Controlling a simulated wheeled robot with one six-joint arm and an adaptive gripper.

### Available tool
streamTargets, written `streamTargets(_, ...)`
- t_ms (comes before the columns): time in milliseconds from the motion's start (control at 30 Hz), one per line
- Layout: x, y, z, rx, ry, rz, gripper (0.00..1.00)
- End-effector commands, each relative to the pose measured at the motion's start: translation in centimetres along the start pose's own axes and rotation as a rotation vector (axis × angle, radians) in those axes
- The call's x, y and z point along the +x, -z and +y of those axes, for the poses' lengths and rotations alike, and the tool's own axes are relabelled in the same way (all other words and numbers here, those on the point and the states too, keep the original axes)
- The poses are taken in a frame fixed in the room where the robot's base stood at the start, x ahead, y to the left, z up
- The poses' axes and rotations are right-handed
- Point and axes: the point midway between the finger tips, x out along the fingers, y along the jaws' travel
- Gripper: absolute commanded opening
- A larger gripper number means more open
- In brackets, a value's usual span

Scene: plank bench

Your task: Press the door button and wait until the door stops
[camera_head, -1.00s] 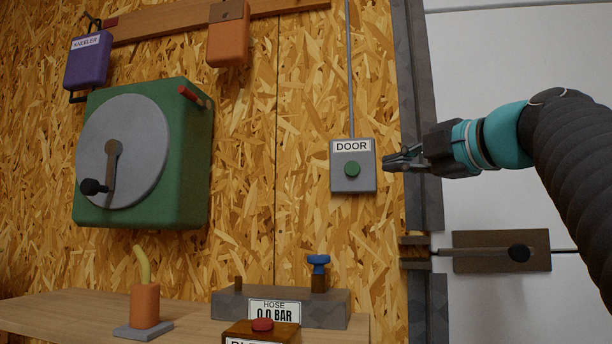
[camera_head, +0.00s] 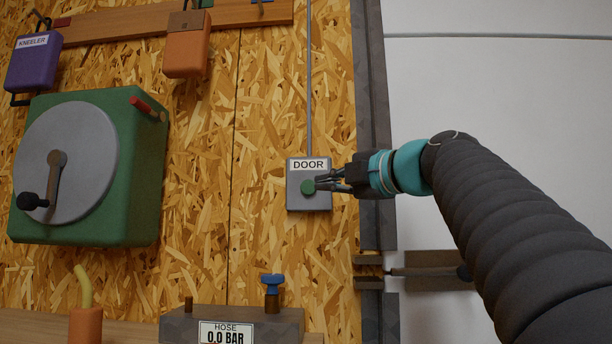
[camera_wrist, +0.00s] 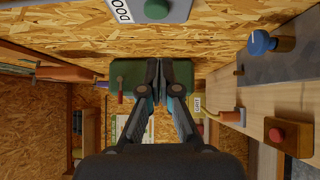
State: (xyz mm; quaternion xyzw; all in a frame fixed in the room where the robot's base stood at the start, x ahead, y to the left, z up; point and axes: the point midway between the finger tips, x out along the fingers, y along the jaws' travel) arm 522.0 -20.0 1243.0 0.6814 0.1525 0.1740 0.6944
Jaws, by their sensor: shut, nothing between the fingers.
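The grey door box (camera_head: 309,200) with a DOOR label is fixed to the chipboard wall. Its green round button (camera_head: 308,187) faces out. My gripper (camera_head: 322,184) is shut and empty, with its fingertips just right of the button in the head view; whether they touch it I cannot tell there. In the wrist view the green button (camera_wrist: 157,9) shows at the top edge, apart from the shut fingertips (camera_wrist: 158,62). The white door (camera_head: 490,110) fills the right side behind my arm, and its lower part is partly hidden.
A green box with a grey crank disc (camera_head: 68,165) hangs at the left. A hose block (camera_head: 190,325) reading 0.0 BAR, with a blue knob (camera_head: 272,280), stands below. A dark door frame (camera_head: 370,120) and a latch bar (camera_head: 430,271) lie close to my arm.

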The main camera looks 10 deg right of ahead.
Motion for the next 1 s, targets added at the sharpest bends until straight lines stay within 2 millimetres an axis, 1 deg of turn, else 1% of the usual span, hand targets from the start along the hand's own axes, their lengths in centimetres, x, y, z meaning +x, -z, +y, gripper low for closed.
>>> streamTargets(33,1.0,0.1,0.3,0.001,0.001,0.005,0.0)
streamTargets(233,4.5,0.1,0.3,0.0,0.001,0.003,0.0)
streamTargets(300,5.2,-1.1,0.2,0.001,0.002,-0.001,0.0)
streamTargets(400,6.0,-1.9,0.2,0.001,0.002,-0.001,0.0)
streamTargets(633,6.8,-2.8,0.0,0.0,0.001,-0.001,0.0)
streamTargets(1000,7.1,-2.7,-0.1,-0.001,0.0,0.004,0.0)
